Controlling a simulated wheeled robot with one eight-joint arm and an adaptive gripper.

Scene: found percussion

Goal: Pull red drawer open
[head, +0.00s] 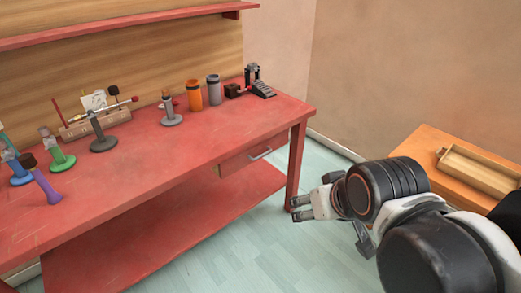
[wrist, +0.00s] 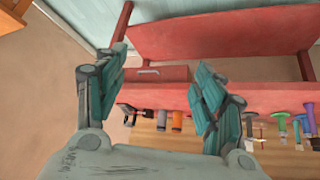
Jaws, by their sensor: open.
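The red drawer (head: 247,160) is set under the right end of the red workbench top and looks closed. Its pale bar handle (head: 261,154) is on the front face. In the wrist view the red drawer (wrist: 172,74) and its handle (wrist: 148,72) show upside down, between my fingers. My gripper (head: 297,208) is in front of the bench's right front leg, to the right of the drawer and lower in the picture. In the wrist view my gripper (wrist: 160,75) is open and empty, its fingers wide apart. No contact with the handle shows.
The red bench (head: 200,135) has a lower shelf (head: 190,215). On top stand an orange cup (head: 194,96), a grey cup (head: 214,90), a black pedal (head: 260,85) and several stands. A wooden table with a tray (head: 480,168) is at right. Floor before the bench is clear.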

